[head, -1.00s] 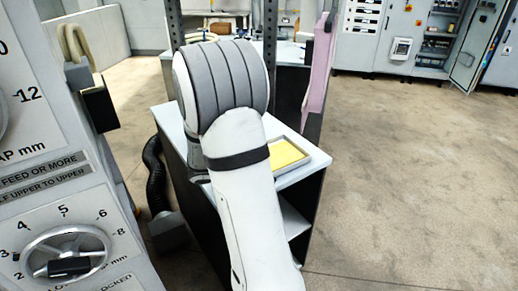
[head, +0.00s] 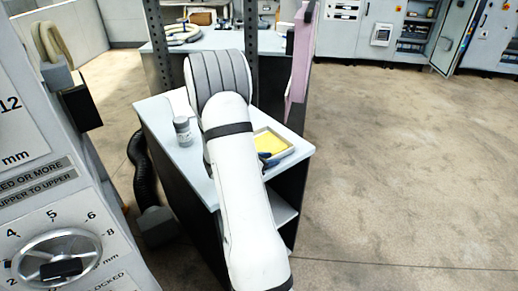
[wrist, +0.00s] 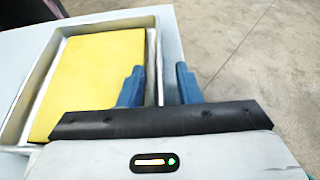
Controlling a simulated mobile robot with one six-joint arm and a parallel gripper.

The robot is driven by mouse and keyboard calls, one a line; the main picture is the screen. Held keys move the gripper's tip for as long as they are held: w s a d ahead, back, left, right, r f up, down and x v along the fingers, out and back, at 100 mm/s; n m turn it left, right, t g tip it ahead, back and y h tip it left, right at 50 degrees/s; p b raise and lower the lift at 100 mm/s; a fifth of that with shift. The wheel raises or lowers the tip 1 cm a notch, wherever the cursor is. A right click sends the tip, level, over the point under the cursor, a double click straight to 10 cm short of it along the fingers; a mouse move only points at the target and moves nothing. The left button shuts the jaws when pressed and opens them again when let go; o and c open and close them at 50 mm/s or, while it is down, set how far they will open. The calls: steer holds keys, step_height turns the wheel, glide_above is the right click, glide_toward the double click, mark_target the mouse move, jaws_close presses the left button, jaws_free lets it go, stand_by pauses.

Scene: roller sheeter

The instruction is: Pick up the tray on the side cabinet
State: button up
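The tray (wrist: 152,42) is shallow, with pale walls, and a flat yellow sheet (wrist: 85,75) lies in it. In the head view the tray (head: 289,152) sits on the top of the side cabinet (head: 159,115), partly hidden by my arm. My gripper (wrist: 160,76) is open, with its blue fingers apart. In the wrist view one finger appears over the inside of the tray and the other outside its right wall, so they straddle that wall. I cannot tell how deep they reach. In the head view a blue finger (head: 267,158) shows at the tray's near edge.
A grey jar (head: 183,131) stands on the cabinet top left of my arm. A machine panel with a dial (head: 60,262) stands close at the left. A pink panel (head: 299,55) and dark posts rise behind the cabinet. The floor at the right is clear.

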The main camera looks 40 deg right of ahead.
jaws_close()
stand_by(0.6)
